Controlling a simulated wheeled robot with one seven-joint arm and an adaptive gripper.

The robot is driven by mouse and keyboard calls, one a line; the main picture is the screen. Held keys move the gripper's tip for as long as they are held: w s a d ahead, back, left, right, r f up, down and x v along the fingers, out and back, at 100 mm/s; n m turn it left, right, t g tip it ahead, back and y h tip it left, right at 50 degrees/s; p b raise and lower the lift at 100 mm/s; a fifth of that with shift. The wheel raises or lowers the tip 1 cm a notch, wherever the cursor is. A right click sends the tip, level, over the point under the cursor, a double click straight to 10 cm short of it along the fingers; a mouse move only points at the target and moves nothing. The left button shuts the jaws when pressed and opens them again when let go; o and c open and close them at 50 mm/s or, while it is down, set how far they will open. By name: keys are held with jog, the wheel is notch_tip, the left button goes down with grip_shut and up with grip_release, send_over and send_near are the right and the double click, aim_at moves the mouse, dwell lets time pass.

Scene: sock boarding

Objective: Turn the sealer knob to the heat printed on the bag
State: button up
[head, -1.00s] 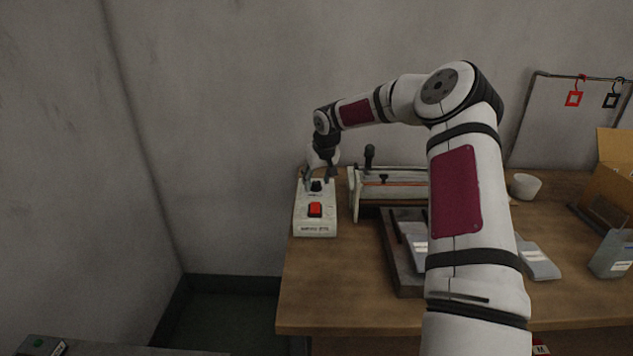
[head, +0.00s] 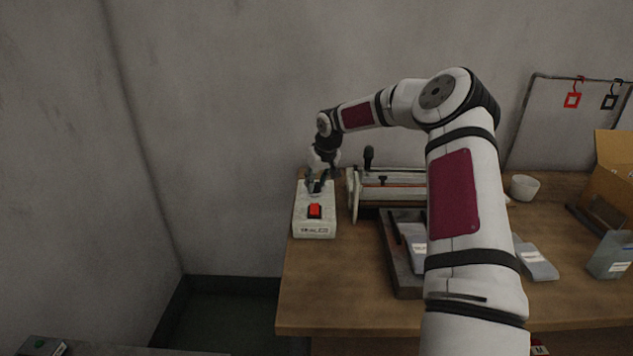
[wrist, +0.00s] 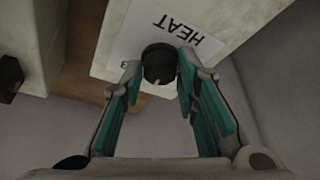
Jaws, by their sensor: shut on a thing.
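A white control box (head: 315,222) stands at the left end of the bench, with a red switch (head: 315,211) on its top. The black knob (wrist: 160,63) sits on a white label (wrist: 182,22) that reads HEAT, upside down in the wrist view. A pale pointer mark shows on the knob's near edge. My gripper (wrist: 158,72) is shut on the knob, one finger on each side; in the head view my gripper (head: 319,184) is over the box's far part and mostly hides the knob. Grey pouches (head: 537,262) lie on the bench, their print too small to read.
The bar sealer (head: 390,183) stands just right of the box. Red and black tags (head: 572,100) hang on a rack. The bench's front left is clear.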

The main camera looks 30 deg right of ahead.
jog(key=shift+n+y, duration=0.4)
jog(key=shift+n, duration=0.5)
jog(key=o, duration=1.1)
jog(key=v, duration=1.2)
